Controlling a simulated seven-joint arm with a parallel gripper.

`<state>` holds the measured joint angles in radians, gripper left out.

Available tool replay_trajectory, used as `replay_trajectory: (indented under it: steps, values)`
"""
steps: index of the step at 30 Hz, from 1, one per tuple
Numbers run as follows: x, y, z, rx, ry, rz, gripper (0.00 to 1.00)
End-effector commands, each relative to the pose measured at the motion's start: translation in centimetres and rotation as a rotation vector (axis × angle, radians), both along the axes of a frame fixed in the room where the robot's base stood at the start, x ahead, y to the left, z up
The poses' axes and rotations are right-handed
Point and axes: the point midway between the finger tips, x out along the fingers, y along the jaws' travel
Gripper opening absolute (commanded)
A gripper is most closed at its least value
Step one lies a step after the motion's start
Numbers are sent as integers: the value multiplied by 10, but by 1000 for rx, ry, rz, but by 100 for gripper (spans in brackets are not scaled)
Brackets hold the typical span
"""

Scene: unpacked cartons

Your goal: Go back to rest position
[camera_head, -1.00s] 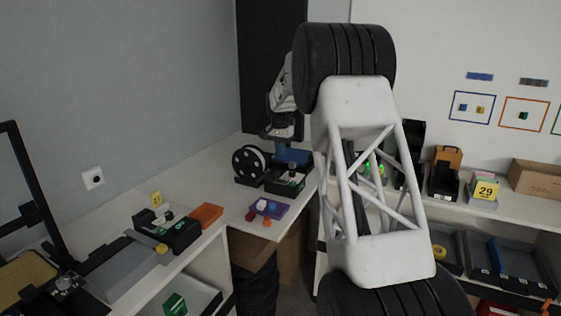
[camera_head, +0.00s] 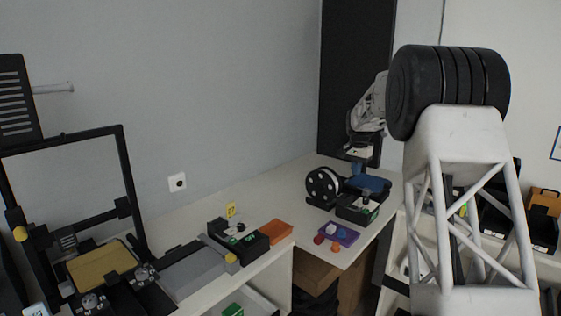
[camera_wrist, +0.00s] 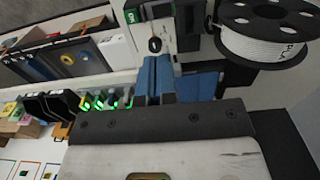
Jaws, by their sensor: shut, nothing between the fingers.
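My arm stands at the right of the head view, and its end reaches down over the far corner of the counter. My gripper (camera_head: 368,182) shows there small, with blue fingers, near a black box (camera_head: 357,208) and a spool (camera_head: 323,187). In the wrist view the blue fingers of my gripper (camera_wrist: 172,82) are together and nothing shows between them. Whether they touch the box is hard to tell. The white spool (camera_wrist: 265,45) is close beside them at the upper right.
A purple tray (camera_head: 343,236) with small coloured pieces and an orange block (camera_head: 275,231) lie on the counter (camera_head: 190,215). A black frame machine with a gold plate (camera_head: 103,266) stands at the left. Shelves with bins are at the right.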

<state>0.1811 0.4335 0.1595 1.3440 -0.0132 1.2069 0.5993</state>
Motion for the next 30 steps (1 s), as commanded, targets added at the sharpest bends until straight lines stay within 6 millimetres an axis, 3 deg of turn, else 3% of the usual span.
replay_trajectory:
  steps: [8,18,30]
  values:
    - [-39,19,29,-3,-19,51,0]
    - [-117,51,67,-9,-47,148,0]
    - [-216,85,96,-19,-78,262,0]
